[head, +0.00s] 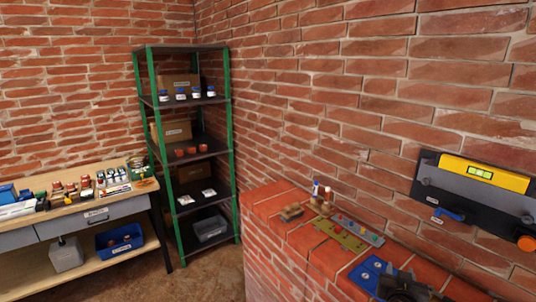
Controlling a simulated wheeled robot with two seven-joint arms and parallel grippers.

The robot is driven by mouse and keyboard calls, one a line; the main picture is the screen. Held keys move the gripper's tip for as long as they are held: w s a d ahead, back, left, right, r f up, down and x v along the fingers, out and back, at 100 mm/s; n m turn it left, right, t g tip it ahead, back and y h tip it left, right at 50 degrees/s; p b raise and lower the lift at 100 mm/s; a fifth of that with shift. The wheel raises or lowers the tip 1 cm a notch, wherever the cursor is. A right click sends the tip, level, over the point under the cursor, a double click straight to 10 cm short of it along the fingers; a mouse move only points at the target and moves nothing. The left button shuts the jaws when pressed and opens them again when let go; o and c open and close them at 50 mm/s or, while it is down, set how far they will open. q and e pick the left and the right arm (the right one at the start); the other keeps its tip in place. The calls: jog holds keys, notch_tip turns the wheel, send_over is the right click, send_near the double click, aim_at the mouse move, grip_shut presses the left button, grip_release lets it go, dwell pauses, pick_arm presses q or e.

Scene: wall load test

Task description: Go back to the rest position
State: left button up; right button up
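My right gripper (403,288) shows as a dark shape at the bottom edge, over the near part of the brick ledge (262,207). It is beside a blue plate (368,274) and partly overlaps it in the picture. Its fingers are too dark and cut off to tell whether they are open or shut, or whether they touch anything. My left gripper is not in the head view.
A dark wall panel (436,200) carries a yellow level (484,173). A green-post shelf (227,140) and workbench (150,188) stand left; floor between is clear.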

jog(key=s+a+f+n+g+y, duration=0.2)
jog(key=s+a+f+y, duration=0.15)
jog(key=s+f, duration=0.3)
jog(key=s+a+f+n+g+y, duration=0.2)
jog(key=s+a+f+n+y, duration=0.1)
jog(key=s+a+f, duration=0.4)
jog(key=s+a+f+n+g+y, duration=0.1)
jog(key=s+f+g, duration=0.15)
jog(key=s, duration=0.85)
jog(key=s+a+f+n+g, duration=0.15)
jog(key=s+g, duration=0.25)
jog(key=s, duration=0.6)
notch_tip(320, 180, down, 26)
jog(key=g, duration=0.1)
jog(key=s+d+f, duration=0.1)
jog(key=s+f, duration=0.7)
jog(key=s+d+f+g, duration=0.1)
jog(key=s+d+f, duration=0.1)
jog(key=s+f, duration=0.6)
jog(key=shift+s+d, duration=0.25)
jog(key=shift+s, duration=0.5)
